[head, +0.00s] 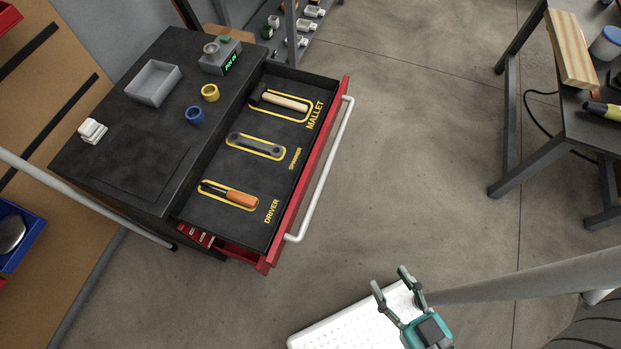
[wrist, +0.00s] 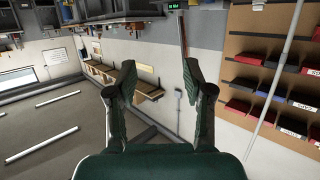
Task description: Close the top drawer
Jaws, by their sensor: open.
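The top drawer (head: 283,178) of the dark cabinet is pulled out, with a red front and a long white bar handle (head: 322,175). In it lie a mallet (head: 285,102), a spanner (head: 257,147) and a driver (head: 232,193), each in a yellow-outlined recess with a label. My gripper (head: 391,279) is open and empty, in front of the drawer and to the lower right of the handle, apart from it. In the wrist view its two fingers (wrist: 156,95) stand spread, with nothing between them. The drawer does not clearly show in the wrist view.
On the cabinet top (head: 140,115) are a grey tray (head: 154,83), a small device with a green display (head: 221,57), a yellow ring (head: 210,92), a blue ring (head: 195,115) and a white stack (head: 92,130). A workbench (head: 557,125) stands at right. Floor between is clear.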

